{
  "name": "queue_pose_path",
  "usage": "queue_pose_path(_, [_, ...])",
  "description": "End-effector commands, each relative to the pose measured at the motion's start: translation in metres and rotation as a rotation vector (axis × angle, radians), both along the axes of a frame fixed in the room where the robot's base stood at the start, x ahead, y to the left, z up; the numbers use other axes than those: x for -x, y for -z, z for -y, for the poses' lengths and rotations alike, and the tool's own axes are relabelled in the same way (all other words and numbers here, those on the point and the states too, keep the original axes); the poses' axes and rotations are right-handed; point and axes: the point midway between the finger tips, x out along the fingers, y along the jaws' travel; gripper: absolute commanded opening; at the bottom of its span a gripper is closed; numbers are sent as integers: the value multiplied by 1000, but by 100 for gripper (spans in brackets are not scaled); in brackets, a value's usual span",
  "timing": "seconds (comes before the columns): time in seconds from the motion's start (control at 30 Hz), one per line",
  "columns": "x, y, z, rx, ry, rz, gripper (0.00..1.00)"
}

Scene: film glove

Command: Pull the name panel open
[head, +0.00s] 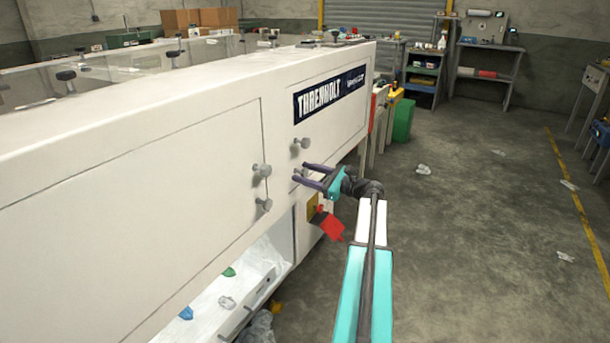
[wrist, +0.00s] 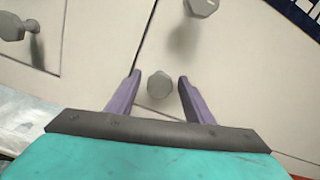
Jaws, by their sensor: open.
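The name panel (head: 335,122) is a pale door on the white machine's long side. It carries a dark name plate (head: 330,92) reading "THRENHOLT" and appears closed, flush with the side. A grey upper knob (head: 301,143) stands near its left edge and also shows at the top of the wrist view (wrist: 203,7). My gripper (head: 300,173) is open below that knob. In the wrist view, a lower grey knob (wrist: 160,84) lies between my two purple fingers (wrist: 160,77), with gaps on both sides. I cannot tell how deep the fingers reach around it.
A larger panel (head: 130,200) to the left has two knobs (head: 262,171) near my gripper. A red tag (head: 329,224) and a yellow plate (head: 312,207) sit just below my gripper. Open concrete floor (head: 480,230) lies to the right.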

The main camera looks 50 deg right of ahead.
Motion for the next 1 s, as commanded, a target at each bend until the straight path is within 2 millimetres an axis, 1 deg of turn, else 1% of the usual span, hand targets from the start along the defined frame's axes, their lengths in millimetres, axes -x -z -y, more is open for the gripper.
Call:
queue_pose_path(0.1, [-3, 0, -1, 0, 0, 0, 47])
queue_pose_path(0.33, [-3, 0, -1, 0, 0, 0, 47])
queue_pose_path(0.37, [-3, 0, -1, 0, 0, 0, 46])
queue_pose_path(0.4, [-3, 0, -1, 0, 0, 0, 39])
queue_pose_path(0.63, [-3, 0, -1, 0, 0, 0, 0])
queue_pose_path(1.0, [-3, -1, 0, 0, -36, -1, 0])
